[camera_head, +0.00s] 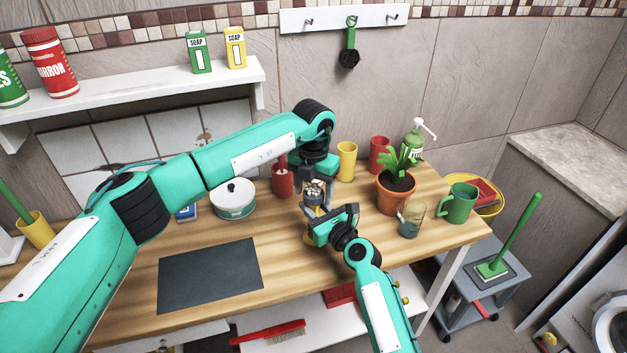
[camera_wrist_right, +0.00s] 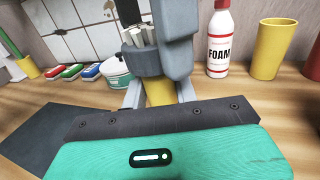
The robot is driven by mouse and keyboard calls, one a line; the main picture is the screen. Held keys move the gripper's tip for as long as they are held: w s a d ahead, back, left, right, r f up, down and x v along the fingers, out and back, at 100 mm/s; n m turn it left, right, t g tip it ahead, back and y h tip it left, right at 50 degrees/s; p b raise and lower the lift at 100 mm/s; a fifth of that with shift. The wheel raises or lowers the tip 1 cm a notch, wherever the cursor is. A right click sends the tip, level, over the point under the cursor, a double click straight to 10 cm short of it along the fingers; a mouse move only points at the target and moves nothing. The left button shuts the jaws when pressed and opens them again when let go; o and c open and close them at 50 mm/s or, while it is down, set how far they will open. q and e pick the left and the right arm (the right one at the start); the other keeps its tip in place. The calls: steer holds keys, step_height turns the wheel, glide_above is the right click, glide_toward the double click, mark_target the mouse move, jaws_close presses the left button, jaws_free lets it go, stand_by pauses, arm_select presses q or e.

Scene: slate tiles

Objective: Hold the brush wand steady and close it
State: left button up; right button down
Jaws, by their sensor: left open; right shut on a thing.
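The brush wand's yellow lower body (camera_wrist_right: 160,92) shows in the right wrist view, upright between the grey fingers of my right gripper (camera_wrist_right: 159,98), which is shut on it. In the head view my right gripper (camera_head: 314,212) is above the worktop near its middle. My left gripper (camera_head: 313,186) is directly above it, pointing down and open around the wand's upper end. In the right wrist view the left gripper (camera_wrist_right: 160,45) hides most of that end; pale pieces show between its parts. I cannot tell how the upper and lower parts of the wand meet.
A white-green pot (camera_head: 235,205) and dark mat (camera_head: 210,275) lie left. Behind stand a yellow cup (camera_head: 347,160), red cup (camera_head: 379,154) and FOAM bottle (camera_wrist_right: 219,45). Right are a potted plant (camera_head: 396,195), glass (camera_head: 411,218) and green mug (camera_head: 460,203). The front middle worktop is clear.

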arm_select(q)
steer(key=c, duration=1)
steer(key=o, duration=1.2)
steer(key=shift+c, duration=0.2)
step_height(320, 180, up, 12)
arm_select(e)
steer(key=c, duration=1)
jaws_free()
